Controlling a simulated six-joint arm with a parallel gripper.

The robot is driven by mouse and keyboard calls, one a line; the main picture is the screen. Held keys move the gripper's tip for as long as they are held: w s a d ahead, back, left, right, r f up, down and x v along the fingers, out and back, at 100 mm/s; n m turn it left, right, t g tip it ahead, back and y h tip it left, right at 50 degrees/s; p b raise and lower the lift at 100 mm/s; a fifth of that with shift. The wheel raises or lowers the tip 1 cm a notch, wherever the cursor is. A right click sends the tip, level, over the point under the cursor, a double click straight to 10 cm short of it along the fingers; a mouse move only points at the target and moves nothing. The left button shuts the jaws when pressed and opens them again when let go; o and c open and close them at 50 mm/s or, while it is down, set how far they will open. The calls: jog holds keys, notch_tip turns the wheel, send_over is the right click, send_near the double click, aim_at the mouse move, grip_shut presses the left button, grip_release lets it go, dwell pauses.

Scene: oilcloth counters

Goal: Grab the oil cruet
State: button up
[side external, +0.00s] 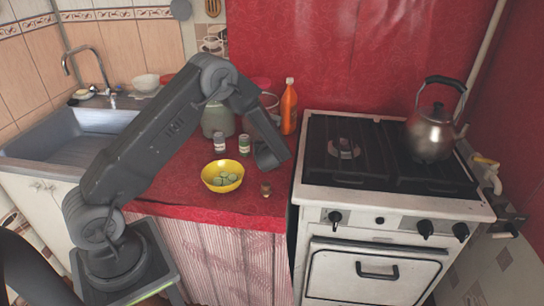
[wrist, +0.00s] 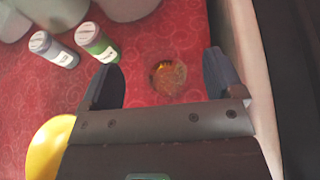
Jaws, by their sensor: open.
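The oil cruet (side external: 266,189) looks like a small glass vessel with amber contents on the red oilcloth, near the counter's front right. In the wrist view the cruet (wrist: 168,78) is seen from above, between and beyond my fingertips. My gripper (side external: 270,160) points down above the counter, behind and over the cruet in the side view. In the wrist view my gripper (wrist: 163,82) has its two dark fingers wide apart, with nothing held. I cannot tell the exact height gap between the fingertips and the cruet.
A yellow bowl (side external: 222,185) with greenish pieces stands left of the cruet. A grey jar (side external: 219,142) and a green jar (side external: 244,145) stand behind. An orange bottle (side external: 288,107) is at the back. The stove (side external: 385,207) edge lies close on the right.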

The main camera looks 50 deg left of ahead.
notch_tip(320, 180, down, 2)
notch_tip(320, 180, down, 3)
jog(key=shift+r, duration=0.1)
jog(key=shift+x, duration=1.1)
jog(key=shift+w+a, duration=0.25)
jog(key=c, duration=1.1)
jog(key=shift+r, duration=0.25)
